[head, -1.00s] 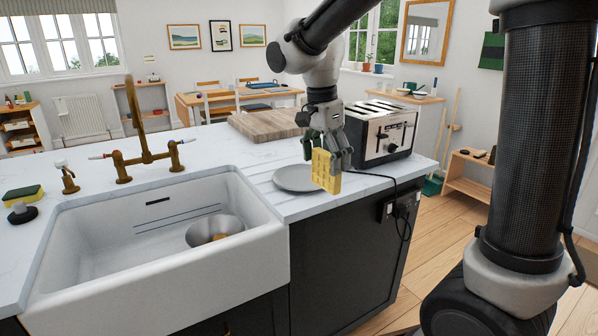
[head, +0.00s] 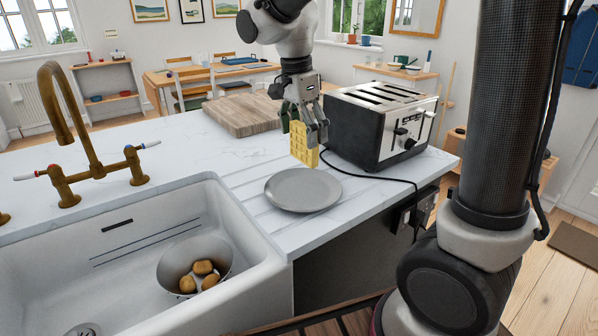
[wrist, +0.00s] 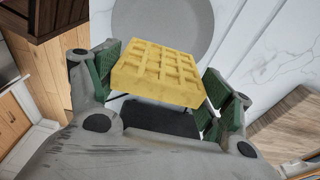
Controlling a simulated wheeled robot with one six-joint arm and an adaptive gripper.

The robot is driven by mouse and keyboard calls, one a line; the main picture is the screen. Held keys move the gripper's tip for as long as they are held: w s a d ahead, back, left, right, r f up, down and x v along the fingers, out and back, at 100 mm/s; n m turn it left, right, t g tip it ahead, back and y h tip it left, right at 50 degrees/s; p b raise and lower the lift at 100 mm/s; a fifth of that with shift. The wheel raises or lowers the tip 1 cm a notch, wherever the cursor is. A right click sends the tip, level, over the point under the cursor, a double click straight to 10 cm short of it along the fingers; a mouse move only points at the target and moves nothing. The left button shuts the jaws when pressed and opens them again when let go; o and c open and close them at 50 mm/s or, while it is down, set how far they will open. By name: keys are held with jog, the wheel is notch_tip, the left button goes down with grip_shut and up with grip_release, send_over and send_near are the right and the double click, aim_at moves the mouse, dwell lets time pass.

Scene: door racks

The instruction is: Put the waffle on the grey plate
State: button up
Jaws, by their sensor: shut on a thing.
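My gripper (head: 305,132) is shut on the yellow waffle (head: 304,148), which hangs upright from its fingers. The waffle also shows between the green finger pads in the wrist view (wrist: 158,74). The grey plate (head: 303,190) lies empty on the worktop, right of the sink. In the head view the waffle is just behind the plate's far rim and appears above the worktop. The grey plate also shows beyond the waffle in the wrist view (wrist: 165,22). Whether the waffle overhangs the plate I cannot tell.
A black and silver toaster (head: 380,125) stands right of my gripper, with its cable running along the worktop behind the plate. A wooden board (head: 243,115) lies at the back left. The white sink (head: 130,235) holds a metal bowl (head: 172,262) with several brown items.

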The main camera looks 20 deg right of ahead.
notch_tip(320, 180, down, 8)
jog(key=shift+f, duration=0.25)
jog(key=shift+f, duration=0.1)
jog(key=o, duration=1)
